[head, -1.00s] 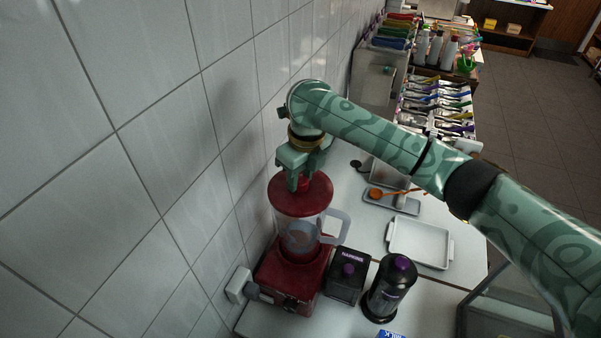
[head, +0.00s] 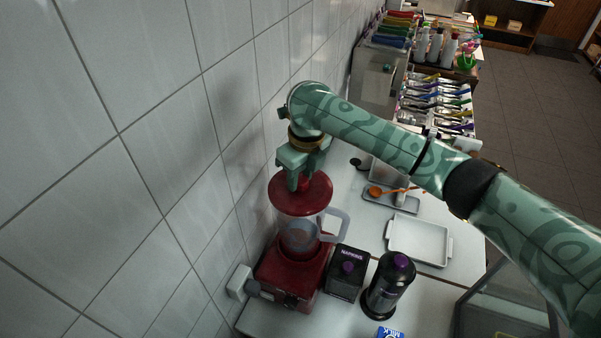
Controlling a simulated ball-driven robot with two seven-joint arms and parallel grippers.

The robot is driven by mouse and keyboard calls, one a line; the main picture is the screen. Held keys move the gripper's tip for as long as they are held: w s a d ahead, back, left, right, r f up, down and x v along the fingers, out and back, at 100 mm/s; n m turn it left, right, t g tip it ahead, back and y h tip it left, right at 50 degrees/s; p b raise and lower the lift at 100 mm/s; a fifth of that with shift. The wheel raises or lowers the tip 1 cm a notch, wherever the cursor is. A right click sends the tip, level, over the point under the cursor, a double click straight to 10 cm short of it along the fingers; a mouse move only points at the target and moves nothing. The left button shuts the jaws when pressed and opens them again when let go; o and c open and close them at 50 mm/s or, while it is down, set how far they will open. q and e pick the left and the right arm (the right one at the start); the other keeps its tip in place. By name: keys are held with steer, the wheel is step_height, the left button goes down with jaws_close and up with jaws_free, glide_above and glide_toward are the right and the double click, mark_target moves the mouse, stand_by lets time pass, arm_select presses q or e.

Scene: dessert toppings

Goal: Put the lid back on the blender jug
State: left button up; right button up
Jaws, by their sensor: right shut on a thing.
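The red lid (head: 290,206) sits at the top of the clear blender jug (head: 297,237), looking level with its rim. Whether it is fully seated I cannot tell. The jug stands upright on its red base (head: 288,281), with its pale handle (head: 336,226) on the right side. My right gripper (head: 301,185) points down from above and is shut on the lid's raised middle. The fingertips are partly hidden against the lid. My left gripper is not in view.
A tiled wall is close on the left of the blender. A black napkin box (head: 347,272) and a dark bottle with a purple top (head: 389,284) stand to its right. A white tray (head: 419,241) and a spoon rest (head: 391,200) lie farther right.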

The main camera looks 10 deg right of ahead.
steer(key=o, duration=1.6)
steer(key=shift+c, duration=0.2)
step_height(320, 180, up, 5)
steer(key=p, duration=0.6)
steer(key=shift+r, duration=1)
jaws_close()
